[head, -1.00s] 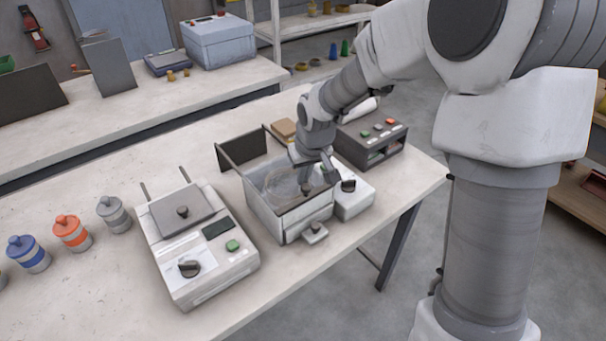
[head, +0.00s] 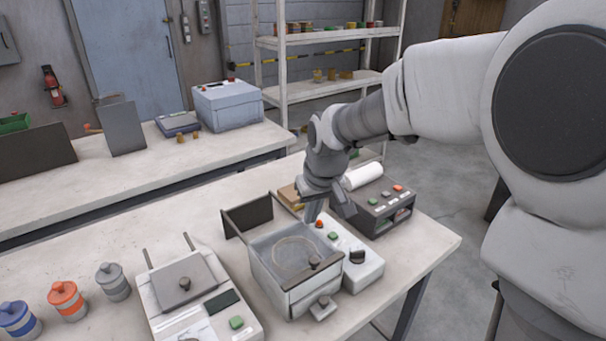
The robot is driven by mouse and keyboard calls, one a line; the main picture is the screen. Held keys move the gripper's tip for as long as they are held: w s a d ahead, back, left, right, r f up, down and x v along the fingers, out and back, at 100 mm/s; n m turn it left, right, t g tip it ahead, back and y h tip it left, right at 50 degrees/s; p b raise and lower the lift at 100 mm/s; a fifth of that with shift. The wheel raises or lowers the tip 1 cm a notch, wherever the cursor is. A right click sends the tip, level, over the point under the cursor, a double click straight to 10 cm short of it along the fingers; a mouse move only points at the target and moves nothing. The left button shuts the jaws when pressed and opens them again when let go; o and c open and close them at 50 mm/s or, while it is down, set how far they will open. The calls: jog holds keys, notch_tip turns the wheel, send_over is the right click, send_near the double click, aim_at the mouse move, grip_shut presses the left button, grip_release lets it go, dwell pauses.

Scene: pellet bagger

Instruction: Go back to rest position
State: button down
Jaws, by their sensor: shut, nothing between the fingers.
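My gripper (head: 328,214) hangs from the arm, pointing down, shut and empty. It is above the back right part of the pellet bagger, close over the white control unit (head: 350,272) with its green button and black knob. The bagger is a grey box (head: 288,297) with a dark raised flap behind it. A see-through cover with a small dark knob (head: 314,262) lies over its top, and a round outline shows beneath. A small latch-like part (head: 323,307) sticks out in front.
A white device with a grey lid (head: 185,281) stands left of the bagger, then several capped jars (head: 112,281). A dark button box (head: 385,208) with a white roll behind it stands to the right. Open floor lies beyond the table's right edge.

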jog(key=s+d+r+m+t, duration=0.1)
jog(key=s+d, duration=0.4)
jog(key=s, duration=0.6)
jog(key=s+d+r+m+t+h, duration=0.1)
jog(key=s+d+r, duration=0.4)
jog(key=s, duration=0.7)
jog(key=shift+s+r+m, duration=0.25)
jog(key=shift+r+m, duration=0.4)
jog(key=shift+m, duration=0.25)
jog(key=shift+d, duration=0.1)
